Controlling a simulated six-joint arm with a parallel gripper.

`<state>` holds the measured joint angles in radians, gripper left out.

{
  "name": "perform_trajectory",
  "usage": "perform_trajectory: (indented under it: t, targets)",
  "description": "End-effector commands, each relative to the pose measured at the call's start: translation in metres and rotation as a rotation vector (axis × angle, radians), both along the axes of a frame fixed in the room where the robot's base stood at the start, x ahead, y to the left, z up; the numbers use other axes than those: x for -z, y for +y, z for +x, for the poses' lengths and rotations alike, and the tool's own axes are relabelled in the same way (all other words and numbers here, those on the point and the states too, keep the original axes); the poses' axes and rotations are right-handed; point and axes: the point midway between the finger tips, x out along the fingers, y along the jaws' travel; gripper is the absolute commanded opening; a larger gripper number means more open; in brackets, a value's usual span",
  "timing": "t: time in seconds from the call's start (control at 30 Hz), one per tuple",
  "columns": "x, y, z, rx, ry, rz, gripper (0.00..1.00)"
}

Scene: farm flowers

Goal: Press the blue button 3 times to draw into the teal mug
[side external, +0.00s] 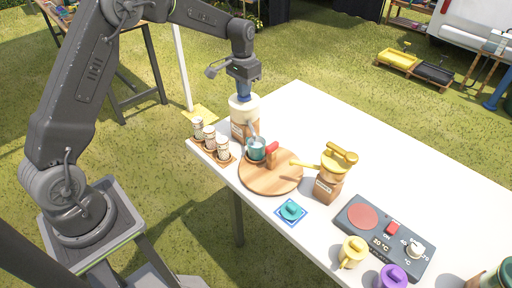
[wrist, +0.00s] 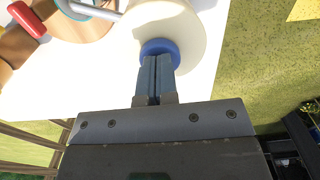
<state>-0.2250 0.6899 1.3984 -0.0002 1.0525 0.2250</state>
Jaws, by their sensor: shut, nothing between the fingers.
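The teal mug (side external: 256,149) stands on a round wooden board (side external: 270,182), beside a dispenser (side external: 243,108) with a cream top and a brown lower body. A pale spout reaches from the dispenser toward the mug. The blue button (wrist: 160,47) sits on the dispenser's cream top in the wrist view. My gripper (wrist: 157,58) is shut and empty, with its fingertips over the button. They look to be touching it or just above it; I cannot tell how far it is pressed. In the side view my gripper (side external: 244,92) points straight down and hides most of the button.
A rack of small jars (side external: 211,143) stands left of the board. A second dispenser with a yellow top (side external: 334,165) stands to the right. A teal lid (side external: 291,210) lies on a blue coaster in front. A hotplate unit (side external: 385,237) and yellow (side external: 352,252) and purple (side external: 391,277) mugs are farther right.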

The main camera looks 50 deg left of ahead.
Motion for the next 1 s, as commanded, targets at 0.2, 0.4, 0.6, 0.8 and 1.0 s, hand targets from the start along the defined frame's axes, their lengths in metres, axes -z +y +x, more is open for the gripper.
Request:
perform_trajectory:
  t: [0.2, 0.4, 0.6, 0.8, 1.0]
  targets:
    - [-0.005, 0.000, 0.000, 0.000, 0.001, 0.000, 0.00]
    - [-0.017, 0.000, 0.000, 0.000, 0.000, 0.000, 0.00]
    - [-0.028, 0.000, 0.000, 0.000, 0.001, 0.000, 0.00]
    - [-0.033, 0.000, 0.000, 0.000, 0.001, 0.000, 0.00]
    - [-0.033, 0.000, 0.000, 0.000, 0.001, 0.000, 0.00]
